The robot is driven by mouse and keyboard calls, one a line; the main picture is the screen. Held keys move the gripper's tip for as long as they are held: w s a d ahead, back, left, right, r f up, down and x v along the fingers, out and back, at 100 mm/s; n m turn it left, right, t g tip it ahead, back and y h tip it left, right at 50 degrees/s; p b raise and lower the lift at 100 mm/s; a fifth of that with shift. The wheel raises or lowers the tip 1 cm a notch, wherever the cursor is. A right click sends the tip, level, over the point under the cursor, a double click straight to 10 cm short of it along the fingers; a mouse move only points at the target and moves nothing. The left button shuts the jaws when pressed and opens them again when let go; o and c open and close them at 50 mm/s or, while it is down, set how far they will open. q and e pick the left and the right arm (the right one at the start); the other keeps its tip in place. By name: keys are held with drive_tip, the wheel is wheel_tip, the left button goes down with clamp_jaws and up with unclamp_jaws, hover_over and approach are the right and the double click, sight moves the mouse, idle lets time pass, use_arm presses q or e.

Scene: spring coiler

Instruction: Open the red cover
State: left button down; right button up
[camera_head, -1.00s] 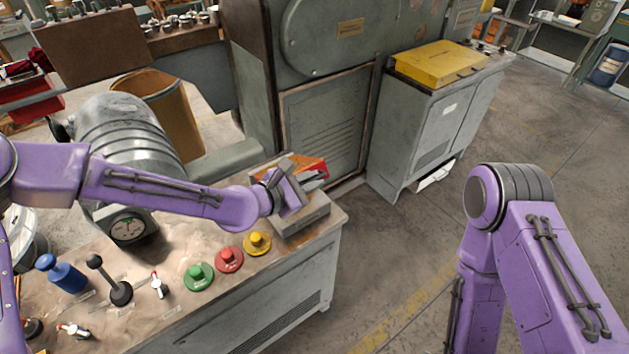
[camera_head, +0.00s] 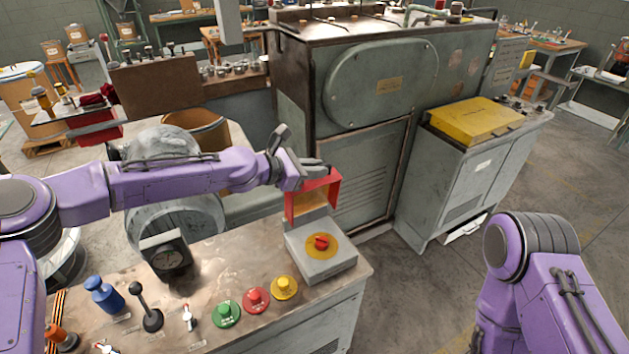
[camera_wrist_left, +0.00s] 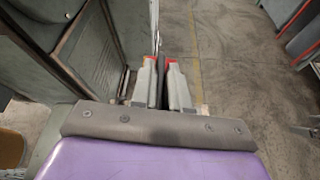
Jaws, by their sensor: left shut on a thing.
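The red cover (camera_head: 319,191) stands raised, tilted up on its hinge at the back of a grey switch box (camera_head: 322,270). The box top shows a red knob (camera_head: 321,242) on a yellow disc, uncovered. My left gripper (camera_head: 318,171) is at the upper edge of the cover and shut on it. In the left wrist view, the two fingertips (camera_wrist_left: 160,75) are close together with small bits of red beside them; most of the cover is hidden there. My right arm shows at the right of the head view, but its gripper is out of view.
The bench panel carries green (camera_head: 227,313), red (camera_head: 256,299) and yellow (camera_head: 284,287) buttons, a black lever (camera_head: 149,312) and a blue knob (camera_head: 104,294). A large grey machine (camera_head: 370,90) stands behind. A cabinet with a yellow lid (camera_head: 475,120) is at right.

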use_arm(q)
drive_tip(key=shift+w+a+r+p, duration=0.15)
drive_tip(key=shift+w+a, duration=0.3)
drive_tip(key=shift+w, duration=0.25)
drive_tip(key=shift+w+a+r+p, duration=0.1)
drive_tip(key=shift+w+a+p, duration=0.05)
drive_tip(key=shift+w+a, duration=0.4)
drive_tip(key=shift+w+d, duration=0.1)
drive_tip(key=c, duration=1.5)
unclamp_jaws()
drive_tip(key=b+v, duration=0.2)
drive_tip(key=v, duration=0.8)
drive_tip(key=shift+r, duration=0.1)
drive_tip(key=shift+a, duration=0.2)
